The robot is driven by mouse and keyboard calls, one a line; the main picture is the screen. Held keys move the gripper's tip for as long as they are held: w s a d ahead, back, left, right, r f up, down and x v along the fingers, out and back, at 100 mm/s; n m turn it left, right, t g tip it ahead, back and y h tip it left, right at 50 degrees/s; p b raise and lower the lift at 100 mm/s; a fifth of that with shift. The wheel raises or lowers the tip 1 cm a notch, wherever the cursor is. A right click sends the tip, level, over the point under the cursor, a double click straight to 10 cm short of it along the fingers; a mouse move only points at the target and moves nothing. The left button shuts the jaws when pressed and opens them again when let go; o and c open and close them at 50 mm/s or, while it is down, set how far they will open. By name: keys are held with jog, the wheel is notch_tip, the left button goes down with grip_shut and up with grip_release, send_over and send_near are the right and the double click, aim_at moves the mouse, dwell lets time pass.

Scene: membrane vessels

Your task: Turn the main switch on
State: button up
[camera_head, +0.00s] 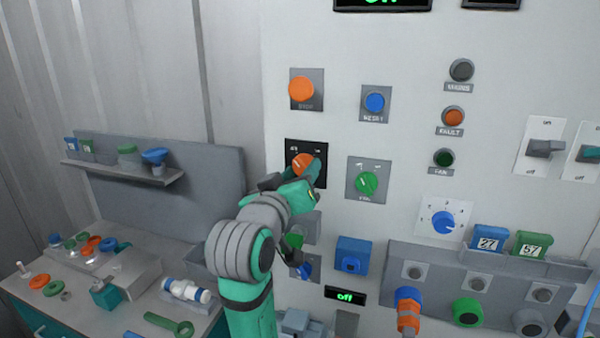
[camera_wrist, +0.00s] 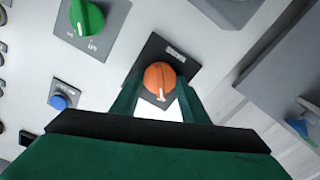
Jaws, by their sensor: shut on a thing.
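The main switch looks to be the orange rotary knob (camera_head: 302,163) on a black square plate on the light panel; its label is too small to read surely. The knob also shows in the wrist view (camera_wrist: 160,78), with a pale pointer line on its face. My gripper (camera_head: 311,172) is at the knob, and in the wrist view its two green fingers (camera_wrist: 158,95) stand on either side of it, shut on it. Part of the knob is hidden by my gripper in the head view. A small display (camera_head: 345,296) lower on the panel reads "off" in green.
A large orange button (camera_head: 302,89) sits above the knob, a blue button (camera_head: 375,102) to its upper right, and a green rotary knob (camera_head: 367,183) close to its right. A blue rotary knob (camera_head: 443,222) is farther right. A cluttered bench (camera_head: 60,307) stands at left.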

jog(key=shift+m, duration=0.3)
jog(key=m, duration=0.3)
jog(key=shift+m, duration=0.4)
jog(key=m, duration=0.3)
jog(key=shift+m, duration=0.3)
jog(key=m, duration=0.4)
jog(key=shift+m, duration=1.9)
jog(key=o, duration=1.1)
jog(key=shift+w, duration=0.1)
